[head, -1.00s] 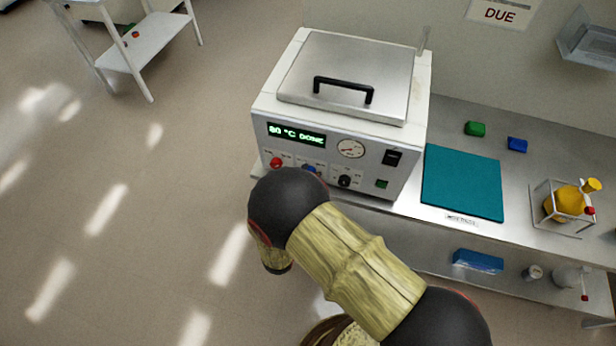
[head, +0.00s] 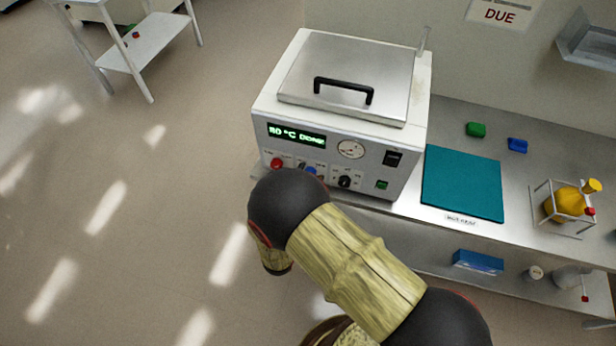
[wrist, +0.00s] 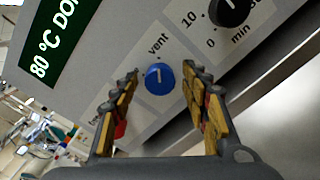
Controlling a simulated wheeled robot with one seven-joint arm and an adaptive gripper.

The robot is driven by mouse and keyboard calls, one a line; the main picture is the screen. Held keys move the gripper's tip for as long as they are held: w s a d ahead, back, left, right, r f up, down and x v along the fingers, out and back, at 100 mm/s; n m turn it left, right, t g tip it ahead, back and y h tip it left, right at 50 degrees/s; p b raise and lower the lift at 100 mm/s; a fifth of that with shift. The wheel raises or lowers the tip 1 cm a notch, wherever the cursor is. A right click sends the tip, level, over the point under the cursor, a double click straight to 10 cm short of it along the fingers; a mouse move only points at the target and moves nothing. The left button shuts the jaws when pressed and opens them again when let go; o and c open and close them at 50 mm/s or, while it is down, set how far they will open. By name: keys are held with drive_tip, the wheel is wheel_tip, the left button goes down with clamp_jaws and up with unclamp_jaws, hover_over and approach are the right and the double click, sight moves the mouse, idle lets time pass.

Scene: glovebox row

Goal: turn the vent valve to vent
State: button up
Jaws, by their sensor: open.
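The vent valve is a small blue knob (wrist: 159,77) with a short white mark on the oven's front panel. In the wrist view the mark stands upright and the printed word "vent" is just above the knob. Another label at lower left is partly hidden by a finger. My gripper (wrist: 163,74) is open, with one finger on each side of the knob in the picture; I cannot tell how deep the tips reach, and gaps show at both sides. In the head view the knob (head: 310,171) shows just above my arm, which hides my gripper.
The white oven (head: 408,150) has a display reading 80 °C and a dial gauge (head: 350,149). A red knob (head: 277,163) and a black timer knob (head: 345,182) flank the blue one. A teal mat (head: 462,183) lies on the bench to the right.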

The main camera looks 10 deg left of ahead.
drive_tip(key=s+a, duration=0.1)
drive_tip(key=s, duration=1.1)
